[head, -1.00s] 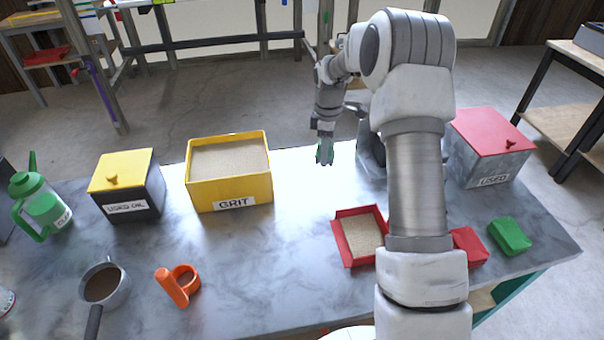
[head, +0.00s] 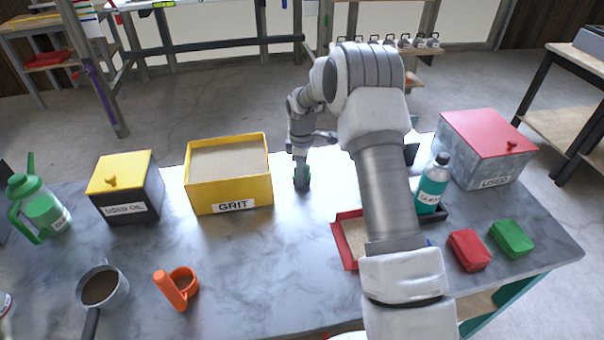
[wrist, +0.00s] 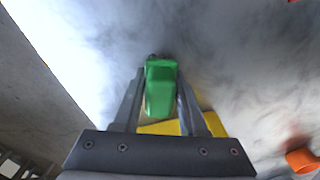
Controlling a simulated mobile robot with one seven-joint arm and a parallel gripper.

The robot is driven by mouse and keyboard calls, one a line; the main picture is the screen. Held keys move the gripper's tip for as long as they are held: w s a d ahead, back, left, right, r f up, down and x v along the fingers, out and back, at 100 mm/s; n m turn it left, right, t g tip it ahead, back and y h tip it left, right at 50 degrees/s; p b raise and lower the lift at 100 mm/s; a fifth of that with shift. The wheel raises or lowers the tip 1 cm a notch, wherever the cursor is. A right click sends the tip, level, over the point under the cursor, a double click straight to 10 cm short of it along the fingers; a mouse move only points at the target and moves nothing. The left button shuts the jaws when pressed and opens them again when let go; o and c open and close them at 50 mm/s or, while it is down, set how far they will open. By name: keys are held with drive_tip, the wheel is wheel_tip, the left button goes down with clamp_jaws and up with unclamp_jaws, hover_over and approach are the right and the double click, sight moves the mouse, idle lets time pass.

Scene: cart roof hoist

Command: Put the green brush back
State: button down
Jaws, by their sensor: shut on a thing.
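My gripper (head: 302,182) is shut on the green brush (wrist: 160,88), which shows between the two fingers in the wrist view. In the head view the gripper points down over the back part of the table, just right of the yellow grit box (head: 229,196). The brush is mostly hidden by the fingers there, and I cannot tell whether it touches the table. Part of a yellow thing, likely the grit box, shows behind the brush in the wrist view (wrist: 160,128).
A red tray (head: 346,250) of grit and a teal bottle (head: 432,184) are partly behind my arm. Red (head: 468,250) and green (head: 511,238) blocks lie right, before the red-lidded used box (head: 487,165).

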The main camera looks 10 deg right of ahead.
drive_tip(key=shift+f, duration=0.15)
drive_tip(key=shift+c, duration=2.3)
unclamp_jaws()
